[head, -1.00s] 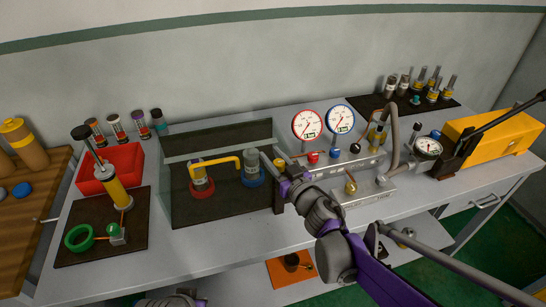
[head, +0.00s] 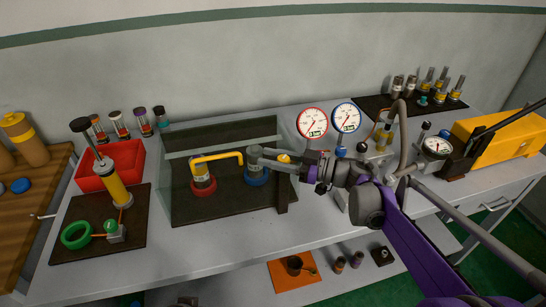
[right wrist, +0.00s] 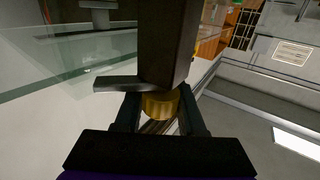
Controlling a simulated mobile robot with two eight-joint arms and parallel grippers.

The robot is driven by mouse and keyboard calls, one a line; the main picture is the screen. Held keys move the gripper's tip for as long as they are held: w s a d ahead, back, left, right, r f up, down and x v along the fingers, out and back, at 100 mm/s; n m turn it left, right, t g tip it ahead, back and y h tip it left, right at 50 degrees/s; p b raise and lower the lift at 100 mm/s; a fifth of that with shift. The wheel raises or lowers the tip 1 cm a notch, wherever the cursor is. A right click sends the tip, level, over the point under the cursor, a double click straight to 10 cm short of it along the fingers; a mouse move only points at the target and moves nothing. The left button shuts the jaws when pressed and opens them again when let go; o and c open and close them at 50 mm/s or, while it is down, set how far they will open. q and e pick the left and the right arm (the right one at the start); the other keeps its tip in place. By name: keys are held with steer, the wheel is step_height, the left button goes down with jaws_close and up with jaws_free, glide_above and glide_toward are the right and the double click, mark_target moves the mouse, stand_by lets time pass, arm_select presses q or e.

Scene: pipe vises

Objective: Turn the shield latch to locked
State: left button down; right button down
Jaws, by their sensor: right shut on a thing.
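The shield is a clear panel box (head: 168,185) over a dark mat with two pipe vises. A dark post (head: 282,190) stands at its front right corner. The latch's brass knob (right wrist: 160,103) sits under a dark block (right wrist: 165,45) in the right wrist view, with a grey bar (right wrist: 114,84) pointing left from it. My right gripper (right wrist: 160,115) is shut on the knob, one finger on each side. In the head view my right gripper (head: 303,170) reaches the post from the right.
Two gauges (head: 330,120) and a valve block stand right of the shield. A yellow pump (head: 495,135) is at far right. A red tray (head: 110,165) and a dark mat with a green ring (head: 76,235) are left. The front table strip is clear.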

arm_select(q)
steer(key=shift+w+r+p, duration=0.15)
steer(key=shift+r+p, duration=0.85)
steer(key=shift+r, duration=0.05)
arm_select(e)
steer(key=shift+s+n+g+h, duration=0.15)
steer(key=shift+s+n+g, duration=0.2)
steer(key=shift+n+g, duration=1.25)
steer(key=shift+s+n+g+h, duration=0.1)
steer(key=shift+s+n+g, duration=0.2)
steer(key=shift+n+g, duration=1.35)
steer(key=shift+s+n+g+h, duration=0.15)
steer(key=shift+s+n+g, duration=0.3)
steer(key=shift+g, duration=2.2)
steer(key=shift+n+g, duration=0.3)
steer(key=c, duration=0.5)
jaws_free()
arm_select(q)
steer(key=shift+d, duration=0.1)
arm_select(e)
steer(key=shift+d, duration=0.1)
